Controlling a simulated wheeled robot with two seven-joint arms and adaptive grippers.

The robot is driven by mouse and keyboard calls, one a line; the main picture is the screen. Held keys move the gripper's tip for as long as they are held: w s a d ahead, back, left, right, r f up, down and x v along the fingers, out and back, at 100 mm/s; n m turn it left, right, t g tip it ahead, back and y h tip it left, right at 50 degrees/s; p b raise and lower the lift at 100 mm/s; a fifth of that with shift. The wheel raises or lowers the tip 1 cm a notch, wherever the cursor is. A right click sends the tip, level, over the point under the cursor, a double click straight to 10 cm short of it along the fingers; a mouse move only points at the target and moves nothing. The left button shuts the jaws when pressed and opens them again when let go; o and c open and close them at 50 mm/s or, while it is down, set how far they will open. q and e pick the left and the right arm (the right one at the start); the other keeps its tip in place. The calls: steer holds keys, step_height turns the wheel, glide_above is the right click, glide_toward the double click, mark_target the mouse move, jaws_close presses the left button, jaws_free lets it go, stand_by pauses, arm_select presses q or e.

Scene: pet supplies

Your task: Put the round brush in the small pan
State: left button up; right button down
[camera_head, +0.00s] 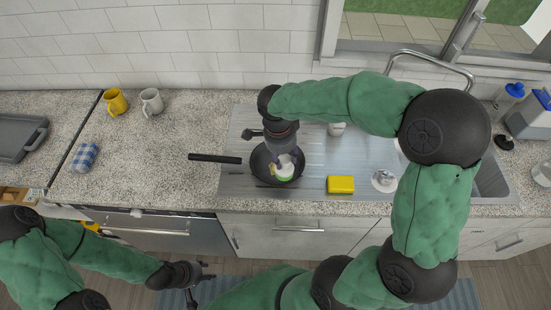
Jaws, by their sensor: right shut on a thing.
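The small pan (258,168) is black and sits on the metal drainboard, with its handle (215,158) pointing left. My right gripper (285,164) reaches down over the pan and is shut on the round brush (284,172), a small white and green thing. The brush shows within the pan's outline; I cannot tell whether it touches the pan's bottom. The gripper hides part of the pan and the brush. My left gripper (198,282) is low in front of the counter, apart from everything, and its fingers look spread and empty.
A yellow sponge (340,184) lies right of the pan. A white cup (336,129) stands behind it. Yellow (115,102) and grey (151,102) mugs and a blue checked item (85,157) are on the left counter. The counter just left of the pan handle is clear.

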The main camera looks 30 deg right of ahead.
steer(key=shift+w+d+f+b, duration=0.15)
steer(key=shift+w+f, duration=0.85)
steer(key=shift+f, duration=0.55)
steer(key=shift+w+d+f+b, duration=0.15)
steer(key=shift+w+f, duration=0.8)
steer(key=shift+f, duration=0.65)
steer(key=shift+w+d+f+b, duration=0.15)
steer(key=shift+w+f, duration=0.85)
steer(key=shift+f, duration=0.55)
steer(key=shift+f, duration=0.15)
steer(key=c, duration=0.8)
jaws_free()
steer(key=shift+o, duration=0.2)
